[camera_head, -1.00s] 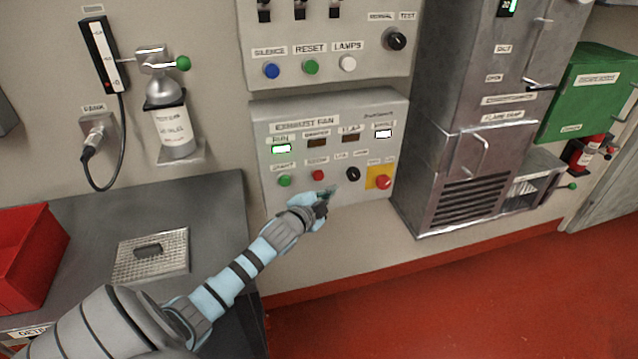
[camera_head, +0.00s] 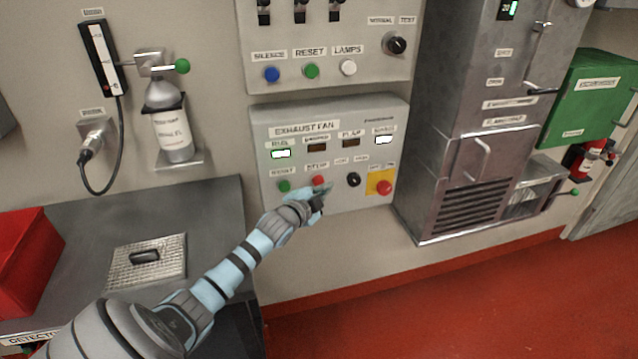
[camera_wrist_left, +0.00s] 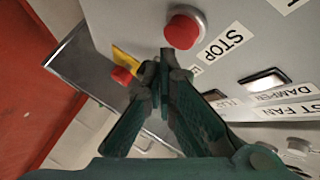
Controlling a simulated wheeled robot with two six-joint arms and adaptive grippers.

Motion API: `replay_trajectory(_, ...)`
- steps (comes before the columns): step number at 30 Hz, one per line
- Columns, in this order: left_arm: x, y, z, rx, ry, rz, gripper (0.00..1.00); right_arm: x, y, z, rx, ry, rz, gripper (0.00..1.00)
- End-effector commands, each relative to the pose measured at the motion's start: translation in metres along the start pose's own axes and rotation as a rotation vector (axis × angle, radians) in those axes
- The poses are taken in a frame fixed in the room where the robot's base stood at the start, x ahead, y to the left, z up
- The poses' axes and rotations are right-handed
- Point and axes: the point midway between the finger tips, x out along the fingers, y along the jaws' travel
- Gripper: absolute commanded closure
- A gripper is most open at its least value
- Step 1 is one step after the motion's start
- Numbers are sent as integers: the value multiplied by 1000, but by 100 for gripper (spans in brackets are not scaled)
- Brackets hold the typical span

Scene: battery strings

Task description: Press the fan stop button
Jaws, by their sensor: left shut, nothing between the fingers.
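The exhaust fan panel (camera_head: 335,113) is a pale grey box on the wall. Its red stop button (camera_head: 318,181) sits between the green start button (camera_head: 284,186) and a black knob (camera_head: 354,180). My left gripper (camera_head: 322,191) is just below and right of the stop button. In the left wrist view, the red button (camera_wrist_left: 183,31) with its "STOP" label is in plain sight. The shut, empty fingertips (camera_wrist_left: 166,53) are close beside its edge; I cannot tell whether they touch it. My right gripper is not in view.
A red emergency button (camera_head: 384,187) on a yellow plate is at the panel's right. A metal cabinet (camera_head: 450,150) stands right of the panel. A grey bench (camera_head: 214,215) with a red bin (camera_head: 25,255) is at the left.

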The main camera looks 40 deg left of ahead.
Motion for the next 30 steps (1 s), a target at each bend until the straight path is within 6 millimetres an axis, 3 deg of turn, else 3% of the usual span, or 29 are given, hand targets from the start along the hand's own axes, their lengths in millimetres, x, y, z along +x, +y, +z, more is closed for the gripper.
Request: replay_trajectory(30, 6, -4, 4, -1, 0, 0, 100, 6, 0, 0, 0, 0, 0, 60)
